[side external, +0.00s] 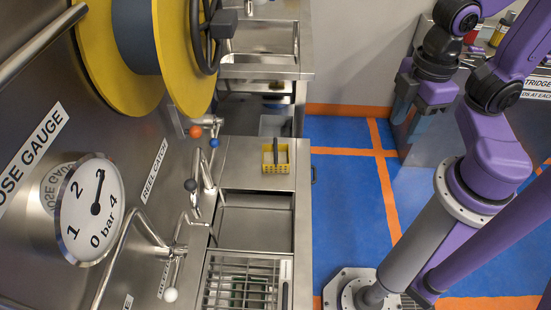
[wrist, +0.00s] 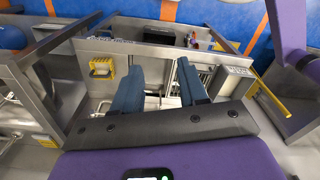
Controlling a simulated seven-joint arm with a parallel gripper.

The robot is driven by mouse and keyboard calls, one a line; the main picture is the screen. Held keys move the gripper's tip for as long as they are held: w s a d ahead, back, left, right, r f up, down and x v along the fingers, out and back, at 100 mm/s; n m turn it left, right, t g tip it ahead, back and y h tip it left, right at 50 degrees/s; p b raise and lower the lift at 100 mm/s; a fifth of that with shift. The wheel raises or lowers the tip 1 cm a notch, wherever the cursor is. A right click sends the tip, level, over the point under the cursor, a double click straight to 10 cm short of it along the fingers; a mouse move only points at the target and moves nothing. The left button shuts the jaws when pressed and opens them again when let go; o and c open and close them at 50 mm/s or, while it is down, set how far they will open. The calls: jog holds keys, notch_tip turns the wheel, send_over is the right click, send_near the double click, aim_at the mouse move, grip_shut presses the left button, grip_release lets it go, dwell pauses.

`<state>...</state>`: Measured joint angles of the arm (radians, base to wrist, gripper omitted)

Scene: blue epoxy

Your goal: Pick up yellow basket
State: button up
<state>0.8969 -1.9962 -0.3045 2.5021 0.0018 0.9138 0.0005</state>
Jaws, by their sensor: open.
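The yellow basket (side external: 284,168) sits on the steel counter in the side external view, with a dark bar-like piece over its middle. A small yellow box-shaped thing (wrist: 102,75) with a pale inside shows left of my fingers in the wrist view; I cannot tell surely whether it is the same basket. My gripper (side external: 407,112) is raised well to the right of the basket in the side view, apart from it. Its two blue fingers (wrist: 158,75) are spread with nothing between them in the wrist view.
The steel counter (side external: 243,172) has a sink (side external: 260,40) behind and a wire rack (side external: 240,285) in front. A panel with a gauge (side external: 92,205), levers and a yellow reel (side external: 125,60) stands left. Blue floor (side external: 350,200) lies between counter and arm.

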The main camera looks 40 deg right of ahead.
jog(key=shift+o, duration=0.3)
jog(key=w+a+f+n+t+h, duration=0.2)
jog(key=w+a+f+n+h, duration=0.25)
jog(key=w, duration=0.45)
jog(key=w+a+f+n+t+h, duration=0.2)
jog(key=w+a+f+n+h, duration=0.15)
jog(key=w+f, duration=0.35)
jog(key=n+t+h, duration=0.2)
jog(key=n+t, duration=0.3)
jog(key=n, duration=0.4)
send_near(275, 151)
jog(key=x, duration=0.5)
jog(key=shift+d+f, duration=0.1)
jog(key=shift+d, duration=0.3)
jog(key=shift+x, duration=3.15)
jog(key=shift+w+a, duration=0.15)
jog(key=shift+a, duration=0.05)
